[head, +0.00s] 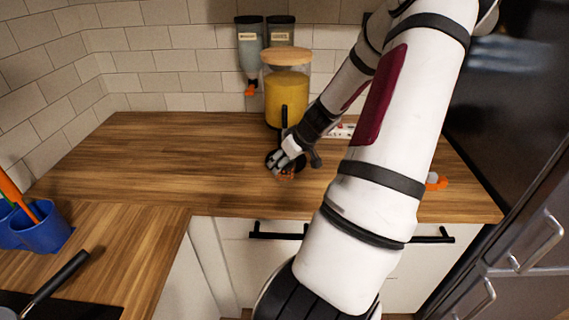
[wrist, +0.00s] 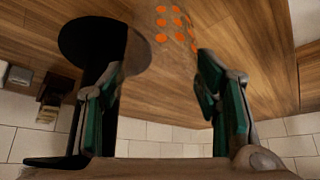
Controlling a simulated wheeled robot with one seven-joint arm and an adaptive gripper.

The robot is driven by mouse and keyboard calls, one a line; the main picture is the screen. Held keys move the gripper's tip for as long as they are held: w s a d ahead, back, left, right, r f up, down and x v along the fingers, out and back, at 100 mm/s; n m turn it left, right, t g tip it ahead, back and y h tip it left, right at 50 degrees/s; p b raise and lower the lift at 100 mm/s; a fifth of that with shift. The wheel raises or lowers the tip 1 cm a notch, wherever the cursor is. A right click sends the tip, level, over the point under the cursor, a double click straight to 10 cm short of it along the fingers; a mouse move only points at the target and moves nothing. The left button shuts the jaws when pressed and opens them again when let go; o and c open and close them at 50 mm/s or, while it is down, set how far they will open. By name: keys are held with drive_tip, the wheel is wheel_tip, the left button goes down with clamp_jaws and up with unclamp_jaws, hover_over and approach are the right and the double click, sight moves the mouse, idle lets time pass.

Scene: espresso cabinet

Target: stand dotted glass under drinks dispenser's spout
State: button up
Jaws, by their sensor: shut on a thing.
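My gripper (head: 284,163) is low over the wooden counter, its fingers shut on the dotted glass (head: 287,175), which is small and mostly hidden in the head view. In the wrist view the glass's orange dots (wrist: 175,28) show beyond my gripper's fingertips (wrist: 162,68); its clear wall is hard to see. The drinks dispenser (head: 287,94) is a large clear jar of yellow liquid with a wooden lid, behind my gripper near the wall. I cannot make out its spout. Whether the glass touches the counter is unclear.
A black upright stand (head: 284,116) with a round base (wrist: 100,40) is close beside my gripper. Two wall-mounted holders (head: 250,48), one with an orange nozzle, hang behind. An orange-and-white item (head: 435,181) lies right of my arm. The counter's left side (head: 150,160) is clear.

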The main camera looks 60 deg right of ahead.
drive_tip(key=shift+f, duration=0.55)
drive_tip(key=o, duration=1.3)
drive_tip(key=shift+f, duration=0.1)
